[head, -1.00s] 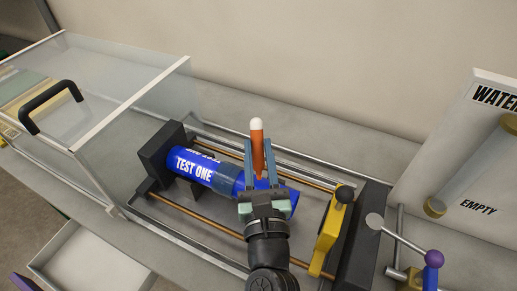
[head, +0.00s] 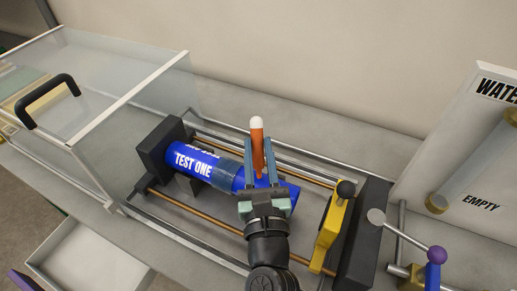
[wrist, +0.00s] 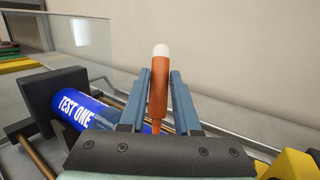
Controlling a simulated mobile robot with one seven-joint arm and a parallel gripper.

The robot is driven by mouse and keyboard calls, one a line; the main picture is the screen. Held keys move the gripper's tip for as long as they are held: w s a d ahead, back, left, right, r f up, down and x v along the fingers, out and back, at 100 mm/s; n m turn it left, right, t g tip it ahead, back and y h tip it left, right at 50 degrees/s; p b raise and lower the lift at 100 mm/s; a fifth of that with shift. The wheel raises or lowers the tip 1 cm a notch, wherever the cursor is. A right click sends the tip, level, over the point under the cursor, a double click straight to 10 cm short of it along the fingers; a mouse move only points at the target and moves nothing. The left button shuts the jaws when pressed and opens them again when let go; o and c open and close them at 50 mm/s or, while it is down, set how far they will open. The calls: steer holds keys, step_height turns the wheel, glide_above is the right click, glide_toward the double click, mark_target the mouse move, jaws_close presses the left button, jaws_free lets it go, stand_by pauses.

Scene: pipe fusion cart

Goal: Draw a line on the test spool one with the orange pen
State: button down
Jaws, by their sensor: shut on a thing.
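The orange pen (head: 257,140) has a white top end and stands nearly upright between the fingers of my gripper (head: 260,165). My gripper is shut on it; the pen also shows in the wrist view (wrist: 159,85) between the blue-grey fingers (wrist: 158,100). The test spool one (head: 191,160) is a blue cylinder with white "TEST ONE" lettering and a darker band, lying in the cart's frame. My gripper is over its right part and hides some of it. The pen's tip points down toward the spool; whether it touches is hidden. I see no orange line on the visible surface.
A black block (head: 158,155) holds the spool's left end. A yellow clamp (head: 329,235) with a black knob stands to the right. A clear box with a black handle (head: 48,97) is at left. A white panel reading "WATER" and "EMPTY" (head: 462,165) is at right.

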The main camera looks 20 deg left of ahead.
steer(key=shift+f, duration=0.25)
stand_by(0.8)
steer(key=shift+d, duration=0.15)
steer(key=shift+d+b, duration=0.35)
steer(key=shift+a, duration=0.2)
steer(key=shift+a+p, duration=0.3)
steer(key=shift+p, duration=0.15)
steer(key=shift+a, duration=0.15)
steer(key=shift+a+p, duration=0.3)
steer(key=shift+a, duration=0.05)
